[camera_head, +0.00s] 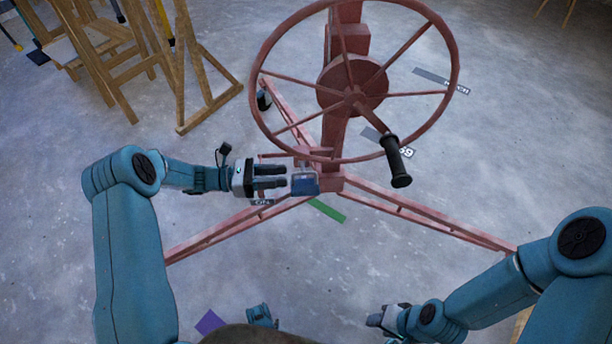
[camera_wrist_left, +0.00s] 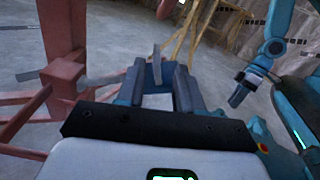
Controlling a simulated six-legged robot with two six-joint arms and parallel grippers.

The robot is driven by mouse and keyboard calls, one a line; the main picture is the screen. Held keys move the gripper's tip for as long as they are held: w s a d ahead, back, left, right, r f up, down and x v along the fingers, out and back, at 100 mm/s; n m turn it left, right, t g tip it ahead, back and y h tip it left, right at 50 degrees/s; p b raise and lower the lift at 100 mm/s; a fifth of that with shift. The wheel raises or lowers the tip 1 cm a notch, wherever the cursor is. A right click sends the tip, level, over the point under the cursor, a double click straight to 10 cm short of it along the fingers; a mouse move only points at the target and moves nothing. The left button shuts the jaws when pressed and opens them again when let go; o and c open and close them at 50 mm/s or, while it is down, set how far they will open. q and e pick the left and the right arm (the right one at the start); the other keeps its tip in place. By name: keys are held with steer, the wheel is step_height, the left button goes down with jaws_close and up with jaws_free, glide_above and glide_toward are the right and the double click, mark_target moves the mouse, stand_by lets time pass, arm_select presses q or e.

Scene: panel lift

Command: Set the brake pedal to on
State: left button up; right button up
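The brake pedal (camera_head: 304,184) is a small blue block with a grey upper part, low on the red stand just right of my left fingertips. My left gripper (camera_head: 286,177) reaches in from the left with its two dark fingers apart. In the left wrist view the fingers (camera_wrist_left: 160,80) are spread, and the blue pedal (camera_wrist_left: 157,68) with a grey upright plate shows between and beyond the tips. I cannot tell whether they touch. My right gripper (camera_head: 384,318) is low in the head view, away from the pedal; its fingers are too unclear to judge.
A large red handwheel (camera_head: 352,92) with a black handle (camera_head: 397,162) stands above and right of the pedal. Red stand legs (camera_head: 425,214) spread across the concrete floor. Wooden trestles (camera_head: 150,60) stand at back left. A green strip (camera_head: 327,210) lies below the pedal.

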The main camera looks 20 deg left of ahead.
mark_target(306, 183)
arm_select(q)
steer(key=b+x, duration=0.1)
steer(key=x, duration=0.6)
steer(key=shift+w+d, duration=0.1)
steer(key=shift+d, duration=0.25)
